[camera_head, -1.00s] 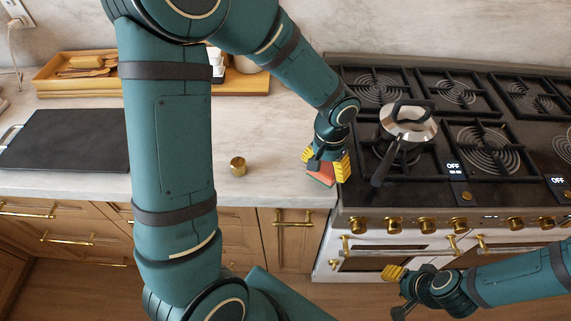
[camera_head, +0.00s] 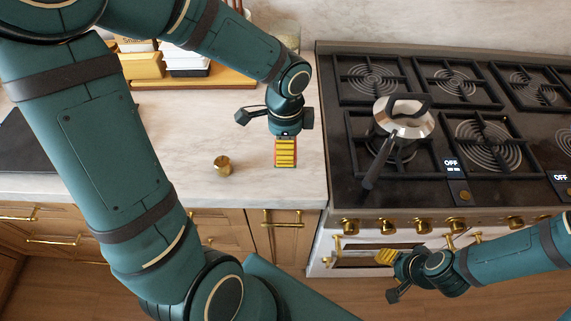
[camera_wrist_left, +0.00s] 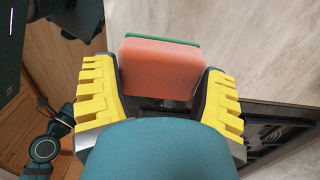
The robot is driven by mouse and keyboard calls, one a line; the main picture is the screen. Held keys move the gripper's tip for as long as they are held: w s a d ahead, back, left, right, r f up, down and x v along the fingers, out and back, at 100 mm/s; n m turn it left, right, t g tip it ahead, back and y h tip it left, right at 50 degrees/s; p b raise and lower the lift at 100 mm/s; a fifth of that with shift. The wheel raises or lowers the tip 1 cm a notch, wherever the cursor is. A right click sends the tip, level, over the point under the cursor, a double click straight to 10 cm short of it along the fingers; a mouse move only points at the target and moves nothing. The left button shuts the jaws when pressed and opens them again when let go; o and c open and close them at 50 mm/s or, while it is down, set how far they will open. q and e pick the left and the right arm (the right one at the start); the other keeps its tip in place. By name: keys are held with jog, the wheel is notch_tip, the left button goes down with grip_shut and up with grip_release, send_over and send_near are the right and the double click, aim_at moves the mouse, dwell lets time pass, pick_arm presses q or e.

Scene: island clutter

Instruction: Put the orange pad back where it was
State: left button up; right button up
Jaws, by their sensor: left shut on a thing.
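The orange pad (camera_wrist_left: 160,68) is a small block with a green layer on its far side in the left wrist view. My left gripper (camera_head: 286,153) is shut on it, with a yellow finger at each side. In the head view the gripper points down over the counter's right part, near the stove, and the finger hides most of the pad; only thin red edges show. I cannot tell whether the pad touches the counter. My right gripper (camera_head: 386,257) is in front of the stove, away from the pad, seen side-on; its opening is hidden.
A brass knob-like piece (camera_head: 222,165) stands on the marble counter (camera_head: 130,185), left of my left gripper. A wooden tray (camera_head: 222,82) with containers is behind. The counter around the brass piece is clear.

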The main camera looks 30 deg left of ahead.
pick_arm(q)
notch_tip(320, 180, down, 6)
jog(key=shift+w+f+b, duration=0.1)
jog(key=shift+f+b, duration=0.15)
jog(key=shift+b, duration=0.5)
jog(key=shift+f, duration=0.1)
jog(key=o, duration=1)
jog(key=shift+r, duration=0.25)
notch_tip(320, 180, up, 12)
jog(key=p, duration=0.3)
